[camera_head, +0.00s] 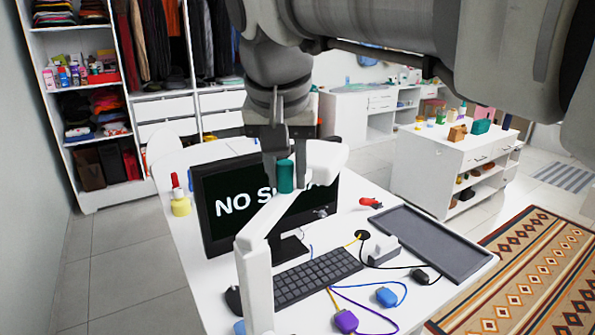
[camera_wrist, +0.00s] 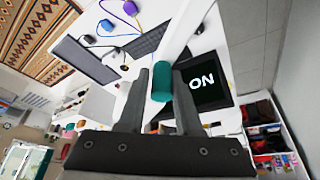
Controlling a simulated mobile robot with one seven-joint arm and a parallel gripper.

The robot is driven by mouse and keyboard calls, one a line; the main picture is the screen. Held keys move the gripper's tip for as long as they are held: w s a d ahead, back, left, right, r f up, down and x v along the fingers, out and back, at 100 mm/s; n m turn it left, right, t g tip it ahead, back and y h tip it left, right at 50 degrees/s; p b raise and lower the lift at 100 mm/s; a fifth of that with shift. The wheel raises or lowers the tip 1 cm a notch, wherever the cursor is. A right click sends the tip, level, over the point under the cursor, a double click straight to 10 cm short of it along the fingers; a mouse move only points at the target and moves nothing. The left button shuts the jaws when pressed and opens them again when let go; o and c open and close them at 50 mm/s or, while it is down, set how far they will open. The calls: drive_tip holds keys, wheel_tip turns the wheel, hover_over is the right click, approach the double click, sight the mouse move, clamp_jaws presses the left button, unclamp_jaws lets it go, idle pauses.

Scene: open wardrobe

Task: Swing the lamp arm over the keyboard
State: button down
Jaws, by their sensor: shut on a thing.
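A white lamp stands at the desk's near left, with an upright post (camera_head: 256,285) and a jointed lamp arm (camera_head: 268,216) reaching away to a white head (camera_head: 326,156). A teal cylindrical handle (camera_head: 285,178) stands up from the arm. My gripper (camera_head: 285,160) comes from above and is shut on this handle; the wrist view shows the handle (camera_wrist: 162,84) between the two fingers. The black keyboard (camera_head: 312,277) lies on the desk, right of the post. In the head view the arm and lamp head overlap the monitor, left of and beyond the keyboard.
The monitor (camera_head: 225,205) stands close behind the arm. A dark tray (camera_head: 430,243), a red tool (camera_head: 370,203), cables and a purple plug (camera_head: 345,321) lie on the right of the desk. Yellow bottle (camera_head: 181,205) stands at its left edge. Wardrobe shelves (camera_head: 85,95) are behind.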

drive_tip(key=shift+d+f, duration=0.1)
drive_tip(key=shift+f, duration=0.05)
drive_tip(key=c, duration=0.7)
unclamp_jaws()
drive_tip(key=shift+s, duration=0.1)
drive_tip(key=shift+r, duration=0.45)
drive_tip(key=p+v, duration=0.2)
drive_tip(key=v, duration=1.4)
drive_tip(key=shift+s+r+p, duration=0.1)
drive_tip(key=shift+r+p, duration=0.25)
drive_tip(key=shift+p, duration=0.05)
